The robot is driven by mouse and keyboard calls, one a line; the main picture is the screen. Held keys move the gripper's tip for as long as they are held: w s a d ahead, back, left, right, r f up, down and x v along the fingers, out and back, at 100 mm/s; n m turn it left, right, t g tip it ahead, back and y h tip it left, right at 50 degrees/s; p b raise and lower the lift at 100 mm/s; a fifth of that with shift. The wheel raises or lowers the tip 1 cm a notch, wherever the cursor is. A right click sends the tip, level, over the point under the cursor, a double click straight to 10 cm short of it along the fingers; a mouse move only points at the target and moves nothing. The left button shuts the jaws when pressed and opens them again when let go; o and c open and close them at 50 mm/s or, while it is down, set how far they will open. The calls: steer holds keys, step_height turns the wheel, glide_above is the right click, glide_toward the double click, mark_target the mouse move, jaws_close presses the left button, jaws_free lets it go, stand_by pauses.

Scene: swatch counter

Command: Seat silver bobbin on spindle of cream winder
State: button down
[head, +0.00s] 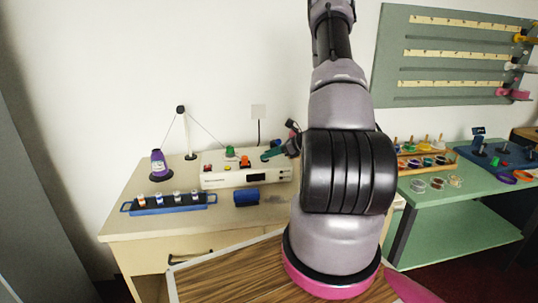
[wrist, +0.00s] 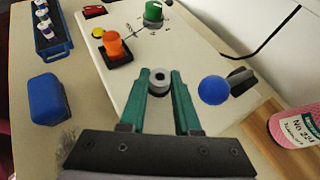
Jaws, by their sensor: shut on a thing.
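The cream winder (head: 246,177) stands on the beige counter in the head view. Its pale top (wrist: 195,50) fills the middle of the wrist view. My gripper (wrist: 158,84) has green fingers shut on a small silver bobbin (wrist: 158,76), seen nearly end-on with a dark centre hole. The bobbin is over the winder's top, near its front edge. A grey round part with a black piece (wrist: 240,79) is right of the fingers, beyond a blue ball knob (wrist: 213,90). I cannot tell whether the bobbin touches anything below; a spindle under it is hidden.
An orange knob (wrist: 114,44) and a green knob (wrist: 153,13) rise from the winder. A blue block (head: 246,197) and a blue rack of spools (head: 170,208) are in front. A purple thread cone (head: 160,164) stands left. A pink spool (wrist: 295,130) is close on the right.

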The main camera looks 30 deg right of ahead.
steer(key=c, duration=0.5)
jaws_free()
steer(key=shift+c, duration=0.2)
step_height(320, 180, up, 10)
steer(key=shift+a, duration=0.1)
